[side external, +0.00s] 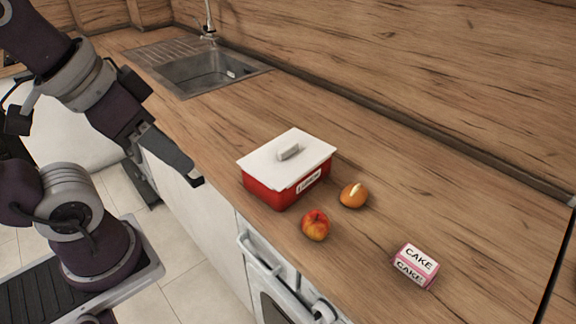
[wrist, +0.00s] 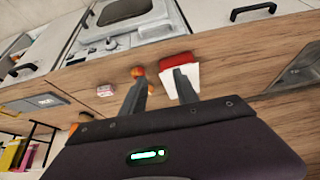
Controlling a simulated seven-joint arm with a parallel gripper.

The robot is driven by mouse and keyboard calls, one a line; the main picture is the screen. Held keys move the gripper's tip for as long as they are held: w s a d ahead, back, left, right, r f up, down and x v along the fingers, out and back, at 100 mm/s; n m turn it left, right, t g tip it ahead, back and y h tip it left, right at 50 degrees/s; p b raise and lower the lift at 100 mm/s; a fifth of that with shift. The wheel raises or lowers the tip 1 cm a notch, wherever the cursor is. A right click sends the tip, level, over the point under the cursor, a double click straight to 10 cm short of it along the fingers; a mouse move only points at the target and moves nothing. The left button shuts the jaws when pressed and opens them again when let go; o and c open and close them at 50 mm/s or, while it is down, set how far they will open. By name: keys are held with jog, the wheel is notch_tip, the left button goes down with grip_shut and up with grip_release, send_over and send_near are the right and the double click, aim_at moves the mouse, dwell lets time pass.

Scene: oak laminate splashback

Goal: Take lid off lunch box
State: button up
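The lunch box (side external: 270,196) is a red box with a label on its front, standing on the wooden worktop. Its white lid (side external: 310,150) lies on top, with a small grey handle (side external: 288,151) in the middle. In the wrist view, the red lunch box (wrist: 175,60) and the white lid (wrist: 193,84) show partly behind a finger. My gripper (side external: 195,180) is to the left of the box in the side view, apart from it. In the wrist view my gripper (wrist: 162,78) has its two fingers spread, with nothing held between them.
A red-yellow fruit (side external: 315,225) and an orange fruit (side external: 353,195) lie close to the box's front and right. A pink and white cake box (side external: 415,265) lies further right. A steel sink (side external: 210,72) is at the back left. The worktop behind the box is clear.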

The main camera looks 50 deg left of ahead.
dwell(0.3)
jog(key=o, duration=1)
jog(key=shift+c, duration=0.2)
jog(key=shift+w, duration=0.1)
jog(key=n+g+h, duration=0.2)
jog(key=n+g, duration=0.3)
jog(key=n, duration=1.4)
send_over(288, 146)
jog(key=a, duration=0.1)
notch_tip(288, 146, down, 7)
jog(key=f, duration=0.7)
jog(key=shift+d, duration=0.4)
